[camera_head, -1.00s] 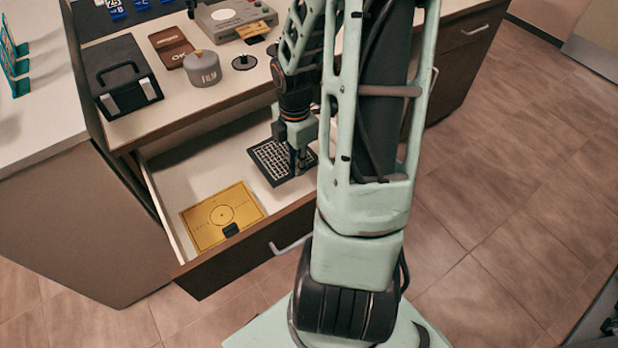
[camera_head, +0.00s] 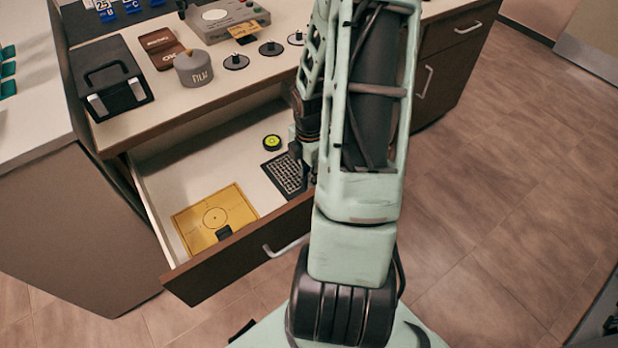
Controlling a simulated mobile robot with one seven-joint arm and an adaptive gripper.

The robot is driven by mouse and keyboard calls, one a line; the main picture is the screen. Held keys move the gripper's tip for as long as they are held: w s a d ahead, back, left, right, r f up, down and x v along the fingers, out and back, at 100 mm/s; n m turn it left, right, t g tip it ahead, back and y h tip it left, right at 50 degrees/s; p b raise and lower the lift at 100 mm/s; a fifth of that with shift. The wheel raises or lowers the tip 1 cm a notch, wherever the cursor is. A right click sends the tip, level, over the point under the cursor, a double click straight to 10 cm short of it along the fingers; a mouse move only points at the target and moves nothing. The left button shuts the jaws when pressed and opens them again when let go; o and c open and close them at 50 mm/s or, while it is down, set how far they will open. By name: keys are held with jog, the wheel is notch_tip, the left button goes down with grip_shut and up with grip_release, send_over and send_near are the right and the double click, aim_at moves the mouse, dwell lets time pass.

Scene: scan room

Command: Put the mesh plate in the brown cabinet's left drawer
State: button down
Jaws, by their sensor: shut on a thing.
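The mesh plate (camera_head: 284,174) is a dark plate with a pale grid, over the right part of the open left drawer (camera_head: 232,172) of the brown cabinet. My gripper (camera_head: 300,166) is at the plate's right edge and shut on it, with the fingertips largely hidden by my arm. The plate looks roughly level and within the drawer's walls. I cannot tell whether it touches the drawer floor.
A yellow plate (camera_head: 232,203) with a circle mark lies in the drawer's front left. A small black disc with a yellow-green centre (camera_head: 272,142) lies behind the mesh plate. The counter above holds a grey canister (camera_head: 193,69), a black case (camera_head: 116,92) and several round discs.

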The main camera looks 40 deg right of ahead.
jog(key=shift+f, duration=0.15)
jog(key=c, duration=1.9)
grip_release()
jog(key=shift+c, duration=0.2)
notch_tip(320, 180, up, 12)
jog(key=p, duration=0.4)
jog(key=shift+r, duration=0.2)
jog(key=shift+s, duration=0.1)
